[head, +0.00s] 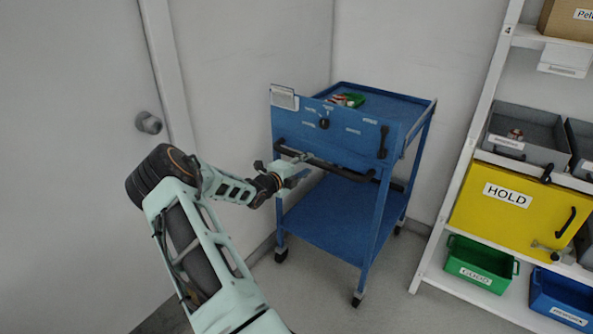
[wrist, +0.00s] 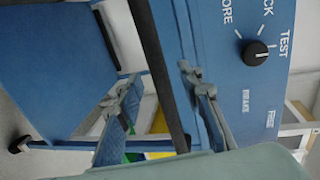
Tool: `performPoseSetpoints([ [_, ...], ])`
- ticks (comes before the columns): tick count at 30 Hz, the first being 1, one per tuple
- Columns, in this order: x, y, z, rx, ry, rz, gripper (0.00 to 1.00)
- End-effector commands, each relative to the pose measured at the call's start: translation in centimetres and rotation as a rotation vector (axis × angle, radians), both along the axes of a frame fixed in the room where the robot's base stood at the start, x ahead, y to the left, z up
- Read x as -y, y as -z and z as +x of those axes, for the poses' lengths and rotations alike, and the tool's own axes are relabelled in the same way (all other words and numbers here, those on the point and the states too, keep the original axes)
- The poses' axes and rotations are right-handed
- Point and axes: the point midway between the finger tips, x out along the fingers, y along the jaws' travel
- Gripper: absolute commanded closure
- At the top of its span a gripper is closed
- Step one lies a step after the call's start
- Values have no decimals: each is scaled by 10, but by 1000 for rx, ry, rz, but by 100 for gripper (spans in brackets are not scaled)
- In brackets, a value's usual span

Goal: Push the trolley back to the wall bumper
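The blue trolley (head: 330,205) stands upright on its castors near the room's back corner. Its black handle bar (head: 335,167) runs across the front, below a panel with a black knob (head: 324,123); the knob also shows in the wrist view (wrist: 255,52). My gripper (head: 302,167) is at the left part of the handle. In the wrist view my gripper (wrist: 160,75) has its fingers apart, with the dark handle bar (wrist: 157,70) passing between them and gaps showing beside it. I cannot tell whether either finger touches the bar. No wall bumper can be made out.
A white rack (head: 455,190) with grey bins, a yellow HOLD box (head: 505,198) and a green bin (head: 480,262) stands close on the right. A door with a knob (head: 148,122) is on the left. Small red and green items (head: 348,100) lie on the trolley's top.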

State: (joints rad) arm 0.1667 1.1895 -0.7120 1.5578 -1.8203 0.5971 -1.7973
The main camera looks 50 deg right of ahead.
Motion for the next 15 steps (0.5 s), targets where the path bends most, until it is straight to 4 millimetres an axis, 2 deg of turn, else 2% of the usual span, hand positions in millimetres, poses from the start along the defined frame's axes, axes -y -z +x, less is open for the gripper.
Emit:
performPoseSetpoints([
  [3, -26, -5, -1, 0, -2, 0, 66],
  [6, -43, -9, -3, 1, -1, 0, 66],
  [10, -59, -12, -5, 1, 0, -1, 66],
  [15, -68, -14, -6, 1, 1, 0, 66],
])
